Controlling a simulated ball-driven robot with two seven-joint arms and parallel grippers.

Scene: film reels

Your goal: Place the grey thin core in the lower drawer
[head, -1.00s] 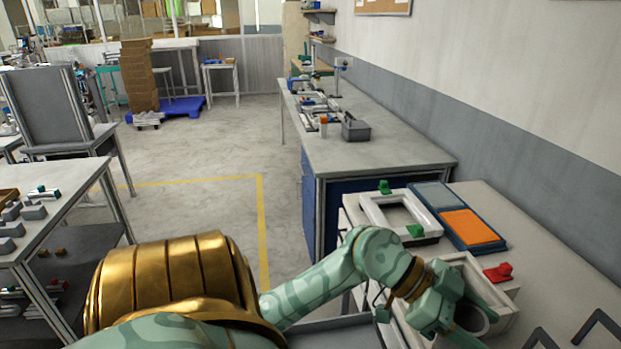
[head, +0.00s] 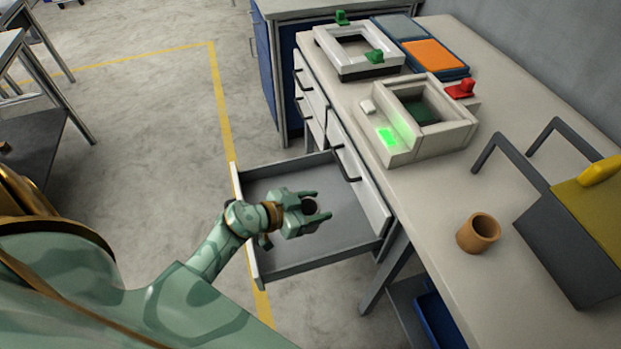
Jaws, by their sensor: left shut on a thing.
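The lower drawer (head: 345,244) is pulled out from the bench on the right; its grey floor looks bare. My left gripper (head: 316,206) comes in from the left over the open drawer. It is shut on the grey thin core (head: 309,207), a small dark grey ring partly hidden between the fingers. I cannot tell how high the core is above the drawer floor. My right gripper is not in view.
On the bench top (head: 425,195) stand a white box with a lit green panel (head: 440,148), a white frame (head: 350,60), an orange-and-grey tray (head: 432,62), a brown core (head: 478,234) and a dark handled carrier (head: 560,250). An upper drawer (head: 340,135) is shut.

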